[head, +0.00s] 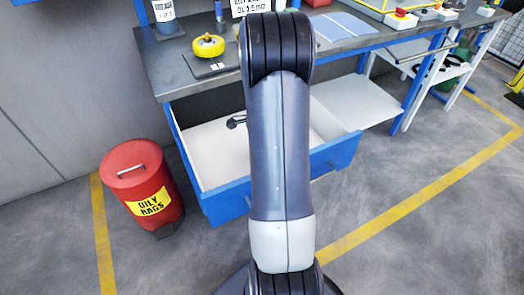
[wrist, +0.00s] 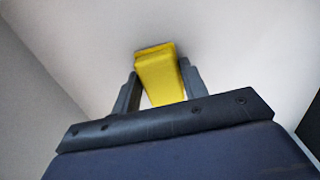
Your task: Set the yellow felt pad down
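In the wrist view, the yellow felt pad (wrist: 162,82) sits between the two fingers of my gripper (wrist: 160,68). A finger presses it on each side, and it sticks out a little past the fingertips. A plain pale surface fills the view behind the pad. I cannot tell whether the pad touches that surface. In the head view, my own arm stands in the middle of the picture and hides the gripper and the pad.
A blue drawer (head: 218,202) with a pale inside stands open under the grey workbench (head: 165,70). A small dark item (head: 236,121) shows in it beside my arm. A yellow round object (head: 208,45) sits on the bench. A red oily-rags bin (head: 135,160) stands at left.

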